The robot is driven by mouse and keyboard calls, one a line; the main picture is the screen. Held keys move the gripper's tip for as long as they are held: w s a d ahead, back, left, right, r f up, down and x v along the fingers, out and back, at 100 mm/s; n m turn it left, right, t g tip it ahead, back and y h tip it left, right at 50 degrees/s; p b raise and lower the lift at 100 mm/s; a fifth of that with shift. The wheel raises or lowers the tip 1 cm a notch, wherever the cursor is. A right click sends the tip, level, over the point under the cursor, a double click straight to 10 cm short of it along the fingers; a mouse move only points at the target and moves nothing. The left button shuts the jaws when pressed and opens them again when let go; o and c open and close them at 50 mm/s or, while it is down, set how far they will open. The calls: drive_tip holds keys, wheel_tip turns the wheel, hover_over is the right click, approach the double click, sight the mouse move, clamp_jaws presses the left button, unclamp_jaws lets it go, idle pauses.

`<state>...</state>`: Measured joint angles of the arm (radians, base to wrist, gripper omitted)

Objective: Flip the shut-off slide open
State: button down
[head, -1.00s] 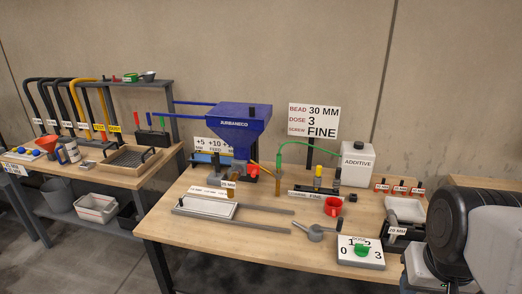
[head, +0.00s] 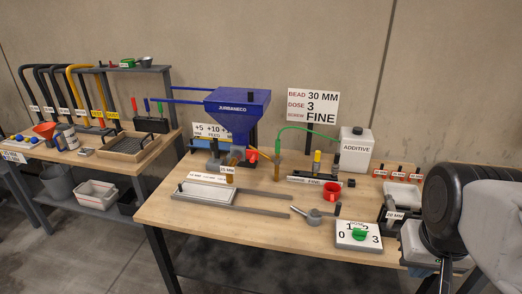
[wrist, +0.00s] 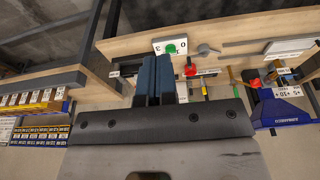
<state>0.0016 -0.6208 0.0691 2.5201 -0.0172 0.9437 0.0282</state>
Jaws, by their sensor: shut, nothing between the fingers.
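The blue hopper (head: 238,105) stands at the back of the wooden bench. A red part (head: 252,155) and a brown nozzle (head: 237,156) sit at its foot. The shut-off slide is too small to tell apart there, and I cannot tell its position. In the wrist view the hopper (wrist: 282,108) appears upside down at the right, with its red part (wrist: 256,83) above it. My gripper (wrist: 154,60) is shut and empty, above the bench and well apart from the hopper. Its fingers are outside the head view.
A dose dial with a green knob (head: 359,234) lies at the bench front. Two rails run from a grey tray (head: 208,193). A sign (head: 313,106) stands behind.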

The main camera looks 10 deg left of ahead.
drive_tip(key=w+a+r+h, duration=0.1)
drive_tip(key=w+a, duration=0.5)
drive_tip(key=w, duration=0.6)
drive_tip(key=w+a+r+h, duration=0.1)
drive_tip(key=w+a, duration=0.5)
drive_tip(key=w, duration=0.6)
drive_tip(key=w+a+r+h, duration=0.15)
drive_tip(key=w+a, duration=0.35)
drive_tip(key=w, duration=0.8)
drive_tip(key=shift+m+t+h, duration=0.4)
drive_tip(key=shift+t+h, duration=0.35)
drive_tip(key=shift+t, duration=0.05)
drive_tip(key=w+a+f, duration=0.6)
drive_tip(key=w+a, duration=0.1)
drive_tip(key=a, duration=0.4)
drive_tip(key=w+a+f, duration=0.6)
drive_tip(key=a, duration=0.6)
drive_tip(key=w+a+f, duration=0.7)
drive_tip(key=a, duration=0.5)
drive_tip(key=shift+w, duration=0.35)
drive_tip(key=shift+d+f, duration=0.1)
drive_tip(key=shift+x, duration=4.85)
